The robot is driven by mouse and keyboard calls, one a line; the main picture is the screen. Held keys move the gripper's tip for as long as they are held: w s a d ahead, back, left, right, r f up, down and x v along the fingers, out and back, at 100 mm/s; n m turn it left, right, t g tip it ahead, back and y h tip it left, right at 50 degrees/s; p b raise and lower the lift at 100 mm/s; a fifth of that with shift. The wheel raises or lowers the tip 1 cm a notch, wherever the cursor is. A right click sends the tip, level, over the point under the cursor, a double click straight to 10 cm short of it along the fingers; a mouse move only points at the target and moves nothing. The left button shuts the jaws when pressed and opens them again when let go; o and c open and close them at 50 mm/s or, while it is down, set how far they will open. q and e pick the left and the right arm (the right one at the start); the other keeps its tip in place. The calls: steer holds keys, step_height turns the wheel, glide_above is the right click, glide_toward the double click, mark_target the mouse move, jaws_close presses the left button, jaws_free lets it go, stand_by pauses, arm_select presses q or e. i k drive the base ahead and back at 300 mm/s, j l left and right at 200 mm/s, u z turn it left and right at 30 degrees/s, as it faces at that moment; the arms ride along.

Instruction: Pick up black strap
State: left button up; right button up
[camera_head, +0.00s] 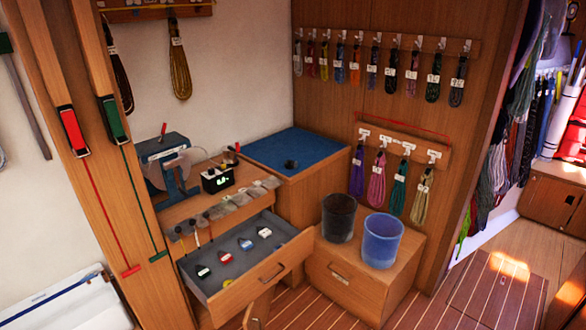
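I cannot tell for sure which thing is the black strap. Long black coils (118,75) hang on the left wall, partly behind a wooden post. Dark coils also hang in the back row (433,80). Neither of my grippers is in view.
A dark bucket (338,217) and a blue bucket (382,241) stand on a low wooden box (345,280). The drawer juts out in front of the bench. A black device (217,180) stands on the bench. Striped floor (420,302) is clear at the lower right.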

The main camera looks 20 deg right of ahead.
mark_target(288, 164)
steer(key=i+l, duration=0.3)
steer(key=i, duration=0.15)
steer(key=i+l, duration=0.3)
steer(key=i, duration=0.15)
steer(key=i+l, duration=0.3)
steer(key=i, duration=0.15)
steer(key=i+l+z, duration=0.1)
steer(key=i+l, duration=0.15)
steer(key=i, duration=0.2)
steer(key=i+l, duration=0.3)
steer(key=i, duration=0.15)
steer(key=i+l, duration=0.25)
steer(key=i, duration=0.2)
